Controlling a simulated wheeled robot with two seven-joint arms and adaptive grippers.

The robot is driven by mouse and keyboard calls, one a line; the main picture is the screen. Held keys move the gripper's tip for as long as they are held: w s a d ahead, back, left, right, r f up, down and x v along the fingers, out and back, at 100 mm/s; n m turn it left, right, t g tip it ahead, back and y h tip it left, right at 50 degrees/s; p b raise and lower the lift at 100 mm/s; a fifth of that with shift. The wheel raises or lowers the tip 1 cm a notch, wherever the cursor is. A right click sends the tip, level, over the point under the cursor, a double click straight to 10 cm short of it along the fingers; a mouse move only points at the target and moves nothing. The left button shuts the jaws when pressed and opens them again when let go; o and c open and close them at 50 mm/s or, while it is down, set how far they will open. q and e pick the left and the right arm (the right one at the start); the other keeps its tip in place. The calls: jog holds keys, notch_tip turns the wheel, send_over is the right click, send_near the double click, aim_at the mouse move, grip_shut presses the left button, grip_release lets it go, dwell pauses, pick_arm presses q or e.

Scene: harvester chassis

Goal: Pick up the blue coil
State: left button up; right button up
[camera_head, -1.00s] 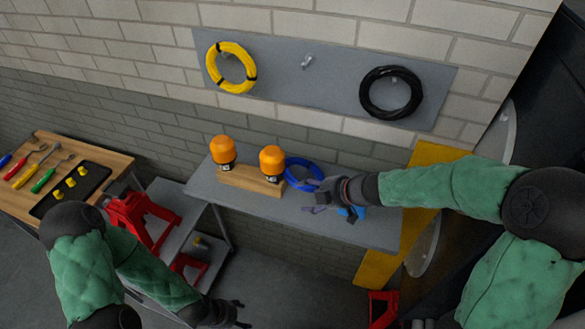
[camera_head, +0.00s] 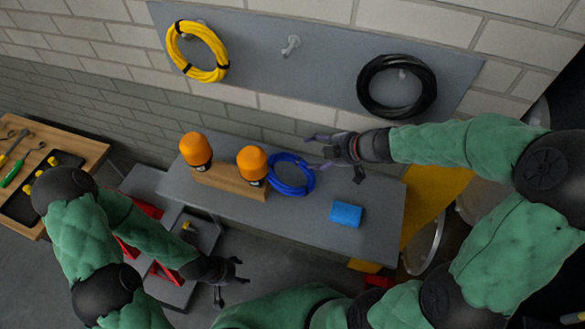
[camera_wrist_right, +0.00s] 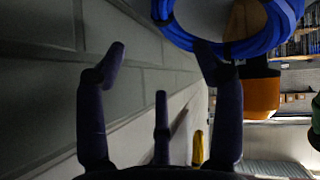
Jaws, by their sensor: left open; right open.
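The blue coil (camera_head: 291,174) lies on the grey table, just right of the wooden block with two orange-topped items. My right gripper (camera_head: 318,152) is open and empty, at the coil's upper right in the head view. In the right wrist view, the open fingers (camera_wrist_right: 160,60) point toward the wall, and the blue coil (camera_wrist_right: 235,45) shows at the top right, beside one fingertip and not between the fingers. Whether that fingertip touches it I cannot tell. My left gripper (camera_head: 232,280) is open and empty, low in front of the table, away from the coil.
Two orange-topped items (camera_head: 196,150) stand on a wooden block (camera_head: 230,182) left of the coil. A blue box (camera_head: 346,213) lies on the grey table (camera_head: 290,222) to the right. Yellow (camera_head: 197,52) and black (camera_head: 397,87) coils hang on the wall panel.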

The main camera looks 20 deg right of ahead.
aim_at(295, 156)
jog(key=b+x, duration=0.2)
jog(key=x, duration=0.2)
jog(key=shift+w+a+f, duration=0.1)
jog(key=shift+f, duration=0.2)
jog(key=shift+a+f+b, duration=0.15)
jog(key=shift+a+b, duration=0.1)
jog(key=shift+b, duration=0.05)
jog(key=b+x, duration=0.3)
jog(key=x, duration=0.1)
jog(key=shift+a+f, duration=0.1)
jog(key=shift+w+a+f, duration=0.1)
jog(key=shift+a+f, duration=0.05)
grip_shut()
